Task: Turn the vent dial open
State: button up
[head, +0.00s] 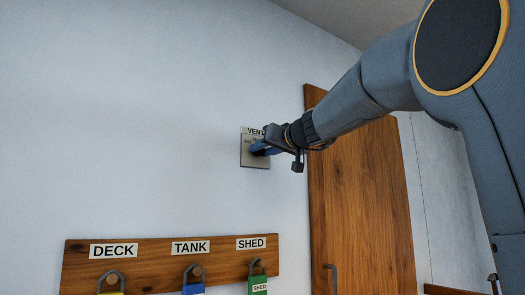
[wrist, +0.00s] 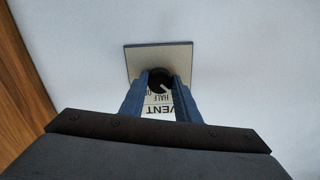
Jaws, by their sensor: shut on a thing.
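The vent plate (head: 247,158) is a small beige square on the white wall, under a label that reads VENT. It also shows in the wrist view (wrist: 178,56). The dark round vent dial (wrist: 160,77) sits on the plate with a light pointer mark on it. My gripper (head: 258,150) reaches the plate from the right, and its blue fingers are shut on the dial, one on each side, in the wrist view (wrist: 160,84). The fingers hide part of the dial and the plate's lettering, of which HALF is readable. In the head view the dial is hidden.
A wooden rack (head: 225,249) below carries labels DECK, TANK and SHED, with a yellow, a blue and a green padlock hanging under them. A wooden door (head: 360,200) stands right of the plate, behind my arm. The wall left of the plate is bare.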

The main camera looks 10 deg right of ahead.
jog(key=shift+m+b, duration=0.35)
jog(key=shift+m, duration=0.05)
jog(key=m+b, duration=0.1)
jog(key=m, duration=0.2)
jog(key=shift+f+b, duration=0.1)
jog(key=shift+b, duration=0.2)
jog(key=m+b, duration=0.1)
jog(key=m, duration=0.3)
jog(key=shift+m, duration=0.3)
jog(key=shift+a+m+p, duration=0.1)
jog(key=shift+m+p, duration=0.5)
jog(key=shift+m, duration=4.1)
jog(key=o, duration=1)
jog(key=shift+o, duration=0.2)
